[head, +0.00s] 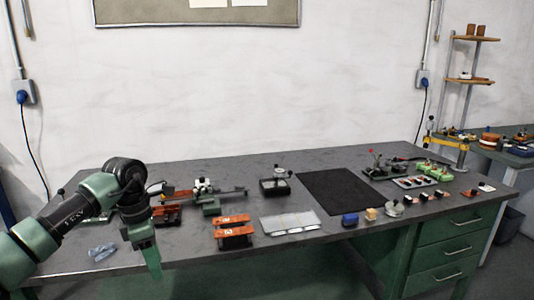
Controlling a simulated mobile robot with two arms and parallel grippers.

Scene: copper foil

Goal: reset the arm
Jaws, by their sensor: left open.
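My left arm comes in from the left, green and black. Its gripper (153,268) points down just in front of the workbench's front edge, apart from every object. It is open, and nothing shows between its fingers. My right gripper is not in view. The grey-topped workbench (270,212) with green drawers spreads across the picture.
A crumpled blue cloth (102,251) lies left of the gripper. Orange blocks (233,232) and a pale tray (290,222) stand to its right. A black mat (340,192) lies bare at mid-bench. Several tools and small parts crowd the right end.

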